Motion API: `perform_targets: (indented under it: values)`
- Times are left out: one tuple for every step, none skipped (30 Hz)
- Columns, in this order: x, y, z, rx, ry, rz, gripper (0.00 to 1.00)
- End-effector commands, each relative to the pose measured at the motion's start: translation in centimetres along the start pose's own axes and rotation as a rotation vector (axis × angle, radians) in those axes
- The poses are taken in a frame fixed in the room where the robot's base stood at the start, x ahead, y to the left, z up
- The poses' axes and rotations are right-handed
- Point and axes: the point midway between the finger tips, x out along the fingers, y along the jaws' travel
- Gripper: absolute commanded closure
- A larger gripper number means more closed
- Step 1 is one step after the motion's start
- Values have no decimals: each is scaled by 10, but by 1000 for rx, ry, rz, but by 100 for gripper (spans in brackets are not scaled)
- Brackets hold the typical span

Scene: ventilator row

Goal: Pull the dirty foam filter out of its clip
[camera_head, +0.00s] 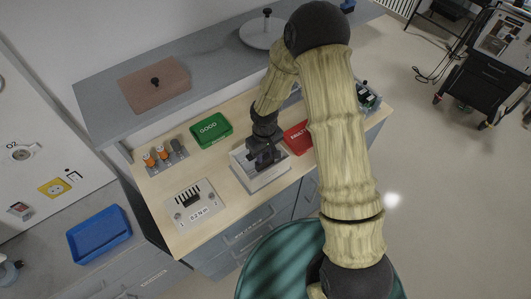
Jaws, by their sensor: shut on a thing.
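My gripper (263,158) is a dark shape at the end of my arm, low over the open white housing (268,184) in the middle of the wooden worktop. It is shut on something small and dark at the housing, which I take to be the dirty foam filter. The jaws and wrist cover most of the filter, so its outline and color are unclear. The clip is hidden too, and I cannot tell whether the filter still sits in it.
A green tray marked GOOD (211,131) stands behind left, and a red tray (297,137) close right. A white 0.2 N m block (195,207) and a rack with orange-topped items (167,157) are left. A grey shelf (215,62) runs behind.

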Motion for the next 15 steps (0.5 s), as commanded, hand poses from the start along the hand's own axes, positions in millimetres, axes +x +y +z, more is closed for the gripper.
perform_targets:
  values:
    - [-5, 0, 0, 0, 0, 0, 94]
    - [-6, 0, 0, 0, 0, 0, 94]
    - [-8, 0, 0, 0, 0, 0, 94]
    - [-9, 0, 0, 0, 0, 0, 94]
    - [-11, 0, 0, 1, 0, 0, 94]
    - [-13, 0, 0, 1, 0, 0, 94]
    - [-14, 0, 0, 1, 0, 0, 94]
    - [-16, 0, 0, 1, 0, 0, 94]
    - [-18, 0, 0, 1, 0, 0, 94]
    - [-19, 0, 0, 1, 0, 0, 94]
    - [-20, 0, 0, 1, 0, 0, 94]
    - [-22, 1, 0, 1, 0, 0, 94]
    - [-24, 1, 0, 1, 0, 0, 94]
    - [-25, 1, 0, 1, 0, 0, 94]
    - [-27, 1, 0, 1, 0, 0, 94]
